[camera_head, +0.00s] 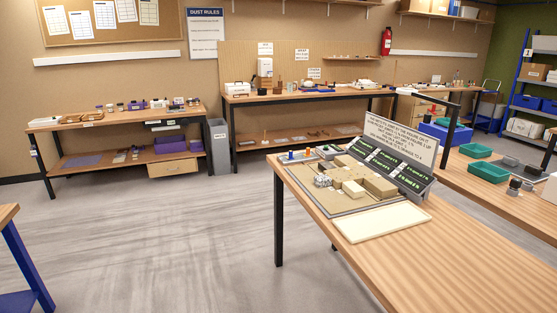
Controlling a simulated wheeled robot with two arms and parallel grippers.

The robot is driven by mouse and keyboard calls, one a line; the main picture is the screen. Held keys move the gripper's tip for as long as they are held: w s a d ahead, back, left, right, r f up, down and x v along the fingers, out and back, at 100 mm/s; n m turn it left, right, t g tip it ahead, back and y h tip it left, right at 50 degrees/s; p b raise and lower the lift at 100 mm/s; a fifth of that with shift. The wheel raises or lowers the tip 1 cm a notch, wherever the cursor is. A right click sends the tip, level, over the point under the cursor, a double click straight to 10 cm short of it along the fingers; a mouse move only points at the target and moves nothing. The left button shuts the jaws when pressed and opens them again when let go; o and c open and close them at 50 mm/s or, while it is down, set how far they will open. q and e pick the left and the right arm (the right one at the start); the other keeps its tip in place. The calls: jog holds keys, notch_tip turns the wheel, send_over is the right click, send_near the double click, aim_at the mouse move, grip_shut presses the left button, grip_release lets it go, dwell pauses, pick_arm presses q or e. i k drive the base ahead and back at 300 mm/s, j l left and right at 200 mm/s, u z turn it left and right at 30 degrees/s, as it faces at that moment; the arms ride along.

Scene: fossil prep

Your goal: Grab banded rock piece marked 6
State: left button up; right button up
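Several tan blocks, which may be rock pieces, lie on a grey-edged tan board (312,194) on the near wooden table. One larger block (380,186) lies at the right, a smaller block (353,189) left of it, and another block (345,160) behind. A small grey lump (322,181) lies at the board's left. No bands or number 6 can be made out at this size, so I cannot tell which piece is marked 6. Neither of my grippers is in view.
A dark sloped rack (427,184) with green-lit cells and a text sign (402,140) stands behind the blocks. A cream tray (382,222) lies in front. The near table's right front (450,260) is bare. Green trays (489,172) stand on the right bench. Open floor lies left.

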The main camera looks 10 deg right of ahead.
aim_at(530, 169)
jog(key=i+u, duration=0.25)
jog(key=i, duration=4.05)
jog(key=i+z, duration=0.15)
jog(key=i, duration=0.6)
jog(key=i+j+z, duration=0.15)
jog(key=i, duration=0.6)
jog(key=i+l+z, duration=0.1)
jog(key=i+z, duration=0.2)
jog(key=z, duration=0.15)
jog(key=i+z, duration=0.3)
jog(key=z, duration=0.15)
jog(key=i+j+z, duration=0.15)
jog(key=i+z, duration=0.15)
jog(key=z, duration=0.2)
jog(key=i+l+z, duration=0.15)
jog(key=i+z, duration=0.35)
jog(key=i+j+z, duration=0.1)
jog(key=i+z, duration=0.35)
jog(key=i, duration=0.15)
jog(key=i+z, duration=0.2)
jog(key=i, duration=0.9)
jog(key=i+z, duration=0.15)
jog(key=i, duration=0.95)
jog(key=i+j, duration=0.1)
jog(key=i, duration=2.25)
jog(key=i+z, duration=0.45)
jog(key=i, duration=0.15)
jog(key=i+j+z, duration=0.1)
jog(key=i+z, duration=0.35)
jog(key=i, duration=0.15)
